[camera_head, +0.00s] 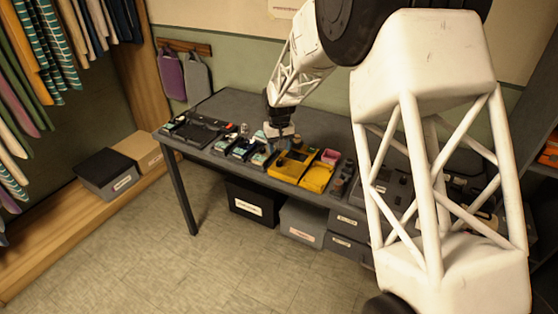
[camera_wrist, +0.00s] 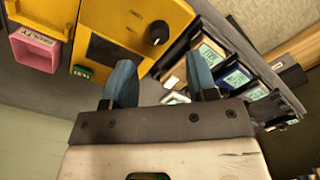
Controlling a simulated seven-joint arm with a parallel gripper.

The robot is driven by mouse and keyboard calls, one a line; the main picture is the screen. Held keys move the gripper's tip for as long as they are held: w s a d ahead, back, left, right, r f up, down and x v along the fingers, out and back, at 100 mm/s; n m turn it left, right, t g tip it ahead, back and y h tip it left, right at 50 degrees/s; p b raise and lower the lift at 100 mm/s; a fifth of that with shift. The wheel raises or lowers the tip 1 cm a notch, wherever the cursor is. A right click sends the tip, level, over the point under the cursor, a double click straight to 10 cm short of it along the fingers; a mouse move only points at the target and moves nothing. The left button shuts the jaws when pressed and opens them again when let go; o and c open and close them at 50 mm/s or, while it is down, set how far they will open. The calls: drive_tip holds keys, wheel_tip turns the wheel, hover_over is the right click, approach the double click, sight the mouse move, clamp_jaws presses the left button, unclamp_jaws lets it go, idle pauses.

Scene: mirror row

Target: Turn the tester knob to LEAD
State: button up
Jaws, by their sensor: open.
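The tester appears to be the yellow box (camera_wrist: 122,62) with a black round knob (camera_wrist: 158,32), a dark panel and a small green display (camera_wrist: 82,72) in the wrist view. The knob's pointer and the LEAD label are too small to read. In the head view the yellow tester (camera_head: 288,168) sits near the front edge of the table. My gripper (camera_wrist: 160,60) is open, its two blue fingers apart with nothing between them. In the picture the knob lies just beyond the fingertips, between their lines, and looks untouched. In the head view my gripper (camera_head: 280,136) is over the tester's back left side.
A second yellow holder (camera_head: 317,177) and a pink box (camera_head: 329,156) stand right of the tester. Several small meters with screens (camera_wrist: 237,77) stand in a row beside it. Dark trays (camera_head: 198,132) fill the table's left end. The table's back left is clear.

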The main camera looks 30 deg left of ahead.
sight(279, 161)
drive_tip(key=shift+f, duration=3.1)
drive_tip(key=c, duration=0.9)
